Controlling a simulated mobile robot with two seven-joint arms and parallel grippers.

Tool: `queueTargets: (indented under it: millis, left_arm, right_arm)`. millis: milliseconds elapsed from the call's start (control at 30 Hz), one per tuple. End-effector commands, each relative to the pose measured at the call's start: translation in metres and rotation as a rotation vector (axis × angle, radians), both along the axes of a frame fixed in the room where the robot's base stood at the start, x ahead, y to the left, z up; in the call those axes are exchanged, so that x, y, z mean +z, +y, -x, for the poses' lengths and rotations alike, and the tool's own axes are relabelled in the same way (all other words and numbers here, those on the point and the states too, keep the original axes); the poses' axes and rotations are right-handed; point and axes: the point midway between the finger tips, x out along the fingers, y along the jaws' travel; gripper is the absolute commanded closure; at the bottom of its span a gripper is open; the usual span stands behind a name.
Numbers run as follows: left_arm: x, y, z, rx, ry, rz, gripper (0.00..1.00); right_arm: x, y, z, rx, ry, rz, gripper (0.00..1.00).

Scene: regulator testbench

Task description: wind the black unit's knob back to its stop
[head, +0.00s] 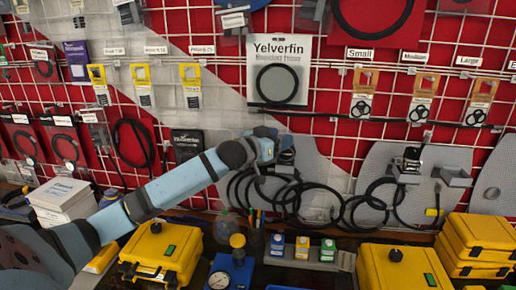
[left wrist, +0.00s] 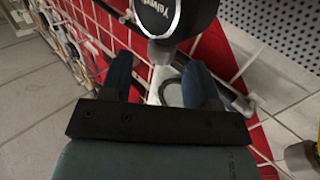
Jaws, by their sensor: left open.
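A black, rounded unit (left wrist: 185,14) with white lettering is at the top of the left wrist view, with a grey, stubby part (left wrist: 160,52) below it. I cannot tell for sure whether that part is its knob. My left gripper (left wrist: 160,80) is open, its two dark blue fingers apart on either side of the grey part. I cannot tell whether they touch it. In the head view my left gripper (head: 272,147) is up at the wall grid, beside a dark unit (head: 286,158) that it partly hides. My right gripper is not in view.
Another black unit (head: 411,157) sits on a bracket to the right.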

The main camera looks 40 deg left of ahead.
Motion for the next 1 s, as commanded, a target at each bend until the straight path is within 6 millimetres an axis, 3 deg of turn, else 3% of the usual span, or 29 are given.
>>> queueTargets:
  millis: [200,500,700,1000]
  left_arm:
    - [-0.005,0.008,0.044,0.000,0.002,-0.002,0.45]
    - [-0.003,0.016,0.087,0.000,0.002,-0.001,0.45]
    - [-0.001,0.018,0.100,0.000,0.001,0.000,0.45]
    - [0.000,0.019,0.102,0.000,0.000,-0.001,0.45]
  right_arm:
    - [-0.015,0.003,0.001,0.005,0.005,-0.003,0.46]
    - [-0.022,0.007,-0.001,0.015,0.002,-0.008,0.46]
    - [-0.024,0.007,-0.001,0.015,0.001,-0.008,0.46]
    - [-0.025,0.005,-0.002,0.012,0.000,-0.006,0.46]
